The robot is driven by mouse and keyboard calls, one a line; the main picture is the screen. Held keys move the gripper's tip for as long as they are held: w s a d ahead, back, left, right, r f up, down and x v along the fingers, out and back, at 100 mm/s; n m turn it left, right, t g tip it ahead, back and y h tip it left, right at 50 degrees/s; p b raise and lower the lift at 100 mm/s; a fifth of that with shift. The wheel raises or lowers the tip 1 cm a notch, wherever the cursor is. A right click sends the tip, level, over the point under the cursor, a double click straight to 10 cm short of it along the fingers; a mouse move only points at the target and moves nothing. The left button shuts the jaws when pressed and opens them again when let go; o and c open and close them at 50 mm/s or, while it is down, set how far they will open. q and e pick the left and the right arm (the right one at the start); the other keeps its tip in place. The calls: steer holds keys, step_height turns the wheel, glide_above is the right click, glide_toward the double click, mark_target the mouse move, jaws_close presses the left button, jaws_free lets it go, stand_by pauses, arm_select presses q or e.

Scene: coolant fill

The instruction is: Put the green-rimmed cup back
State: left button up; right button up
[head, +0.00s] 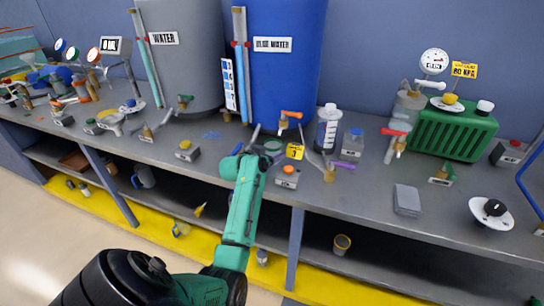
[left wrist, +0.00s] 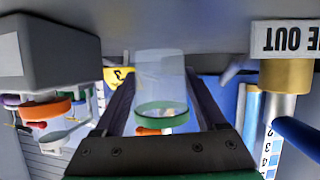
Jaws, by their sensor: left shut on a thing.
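The green-rimmed cup (left wrist: 165,85) is clear and sits between the two dark fingers of my left gripper (left wrist: 160,95) in the left wrist view. Its green rim is toward the bottom of that picture, where lettering appears upside down. The gripper is shut on the cup. In the head view my left gripper (head: 259,146) is over the bench, in front of the blue tank, and a green ring of the cup (head: 273,144) shows beside it. I cannot tell the gap between cup and bench. My right gripper is not in view.
An orange-handled tap (head: 290,116), a yellow tag (head: 295,151) and a small grey block with an orange knob (head: 287,176) crowd the gripper's right.

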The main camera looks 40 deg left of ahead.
arm_select(q)
steer(key=shift+f, duration=0.55)
steer(key=o, duration=1.4)
steer(key=shift+f, duration=0.1)
steer(key=shift+f+b, duration=0.3)
steer(key=shift+b, duration=0.35)
steer(key=b+v, duration=0.1)
steer(key=v, duration=1.3)
steer(key=shift+s+d+r, duration=0.1)
steer(key=shift+s, duration=0.3)
